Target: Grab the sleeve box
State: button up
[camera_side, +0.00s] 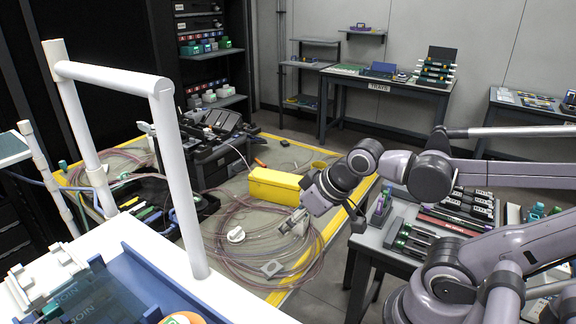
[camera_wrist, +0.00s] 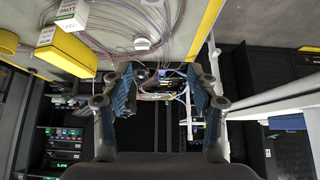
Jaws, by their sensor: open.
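I cannot tell for sure which thing is the sleeve box. A long yellow box (camera_side: 275,187) lies on the floor mat in the side view, to the left of my gripper (camera_side: 295,222). In the wrist view a yellow box (camera_wrist: 68,54) shows at upper left, with a small white label or block (camera_wrist: 46,37) at its edge. A small white box (camera_wrist: 72,13) marked LONG is above it. My gripper also shows in the wrist view (camera_wrist: 155,85), with its blue-padded fingers spread wide.
A white post frame (camera_side: 180,180) stands at front left. A tool table (camera_side: 415,240) is at right. A black case (camera_side: 215,150) stands behind.

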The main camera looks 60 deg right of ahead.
jog(key=w+d+f+n+g+h, duration=0.1)
jog(key=w+d+f+n+g, duration=0.1)
jog(key=d+n, duration=0.3)
jog(key=w+d+f+n+g+h, duration=0.2)
jog(key=w+d+f+n, duration=0.2)
jog(key=n, duration=0.4)
jog(key=w+d+f+n+g+h, duration=0.1)
jog(key=w+d+f+n+g, duration=0.1)
jog(key=d+n, duration=0.4)
jog(key=shift+w+d+f+n+g, duration=0.2)
jog(key=shift+w+d+f, duration=0.25)
jog(key=shift+d+f, duration=0.15)
jog(key=shift+w+d+f+n+g, duration=0.1)
jog(key=shift+w+d+f+n, duration=0.1)
jog(key=shift+w+d+f, duration=0.4)
jog(key=shift+h, duration=0.3)
jog(key=shift+s+x, duration=0.2)
jog(key=shift+x, duration=1.35)
jog(key=shift+s+x, duration=0.15)
jog(key=shift+x, duration=1.4)
jog(key=shift+a+f, duration=0.1)
jog(key=shift+a, duration=0.05)
grip_shut()
